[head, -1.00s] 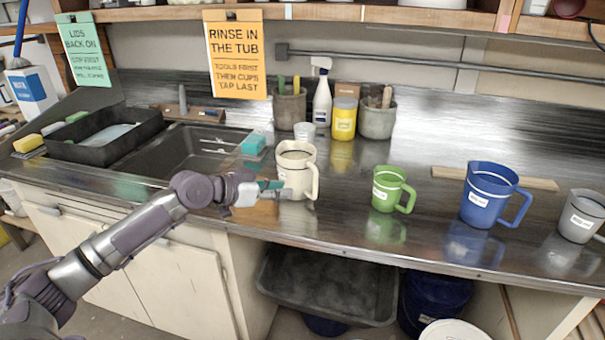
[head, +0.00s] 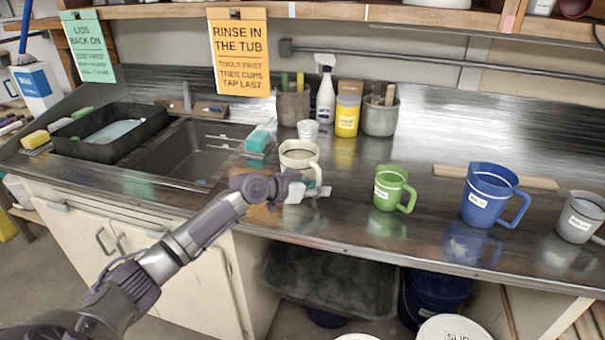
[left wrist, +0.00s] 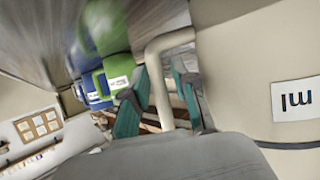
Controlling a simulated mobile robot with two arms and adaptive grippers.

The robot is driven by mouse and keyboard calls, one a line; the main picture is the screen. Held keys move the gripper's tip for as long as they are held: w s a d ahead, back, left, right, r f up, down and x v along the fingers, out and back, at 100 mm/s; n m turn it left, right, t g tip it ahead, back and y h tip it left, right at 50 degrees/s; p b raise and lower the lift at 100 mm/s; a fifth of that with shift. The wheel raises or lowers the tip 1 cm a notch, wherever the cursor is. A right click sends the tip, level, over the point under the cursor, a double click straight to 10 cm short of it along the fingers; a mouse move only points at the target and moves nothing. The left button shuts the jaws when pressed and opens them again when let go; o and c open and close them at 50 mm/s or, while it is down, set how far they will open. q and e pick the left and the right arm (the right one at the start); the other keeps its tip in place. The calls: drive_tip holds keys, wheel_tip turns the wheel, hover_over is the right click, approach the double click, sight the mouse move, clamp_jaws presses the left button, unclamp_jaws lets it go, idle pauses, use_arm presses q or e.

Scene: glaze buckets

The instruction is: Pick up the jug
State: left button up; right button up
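A cream jug (head: 298,152) stands upright on the metal counter, its handle to the right and front. My left gripper (head: 308,190) is at the handle side, low in front of the jug. In the left wrist view the jug's body (left wrist: 255,80) fills the right side, with a white label. Its handle (left wrist: 160,85) passes between the two teal-padded fingers of my left gripper (left wrist: 162,98), which look parted with a small gap beside the handle. A green jug (head: 391,188), a blue jug (head: 487,195) and a grey jug (head: 580,218) stand further right. My right gripper is not in view.
A sink (head: 185,150) with a black tray (head: 85,148) lies left. A small cup (head: 308,129), spray bottle (head: 326,95), yellow jar (head: 347,117) and tool crocks stand behind the jug. The counter between the cream and green jugs is clear.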

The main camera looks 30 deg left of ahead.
sight(318, 173)
use_arm(q)
clamp_jaws()
drive_tip(key=shift+r, duration=0.3)
drive_tip(key=shift+f, duration=0.1)
drive_tip(key=shift+w+r+b, duration=0.1)
drive_tip(key=shift+r+b, duration=0.3)
drive_tip(key=shift+r, duration=1.45)
drive_tip(key=d+r, duration=0.7)
drive_tip(key=d, duration=0.4)
drive_tip(key=shift+w+d+r+b, duration=0.15)
drive_tip(key=shift+w+d+b, duration=0.05)
drive_tip(key=shift+b, duration=0.25)
